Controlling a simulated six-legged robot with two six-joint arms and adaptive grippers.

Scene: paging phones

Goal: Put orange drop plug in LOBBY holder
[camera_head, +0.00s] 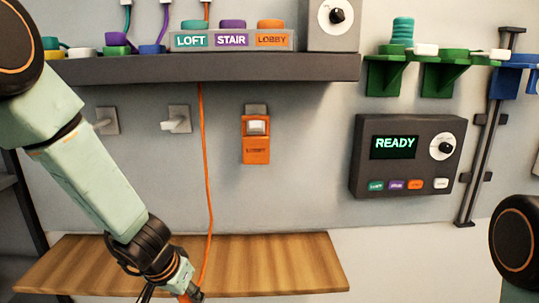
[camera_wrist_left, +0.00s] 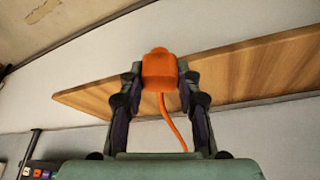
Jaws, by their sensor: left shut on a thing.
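The orange drop plug (camera_wrist_left: 159,68) is between the fingers of my left gripper (camera_wrist_left: 160,78), which is shut on it. In the head view my left gripper (camera_head: 188,287) is low, over the wooden shelf, and only a bit of orange shows there. The plug's orange cord (camera_head: 207,160) hangs from the upper shelf down to the gripper. The orange holder (camera_head: 256,153), with a dim label that seems to read LOBBY, is on the wall, up and right of my left gripper and apart from it. A pale piece shows at its top. My right gripper is out of view.
The wooden shelf (camera_head: 290,262) looks bare. The dark upper shelf (camera_head: 230,67) carries a box with LOFT, STAIR and LOBBY buttons (camera_head: 232,40). Two pale wall fixtures (camera_head: 178,119) (camera_head: 106,120) lie left of the holder. A READY panel (camera_head: 407,156) and green brackets (camera_head: 445,72) are right.

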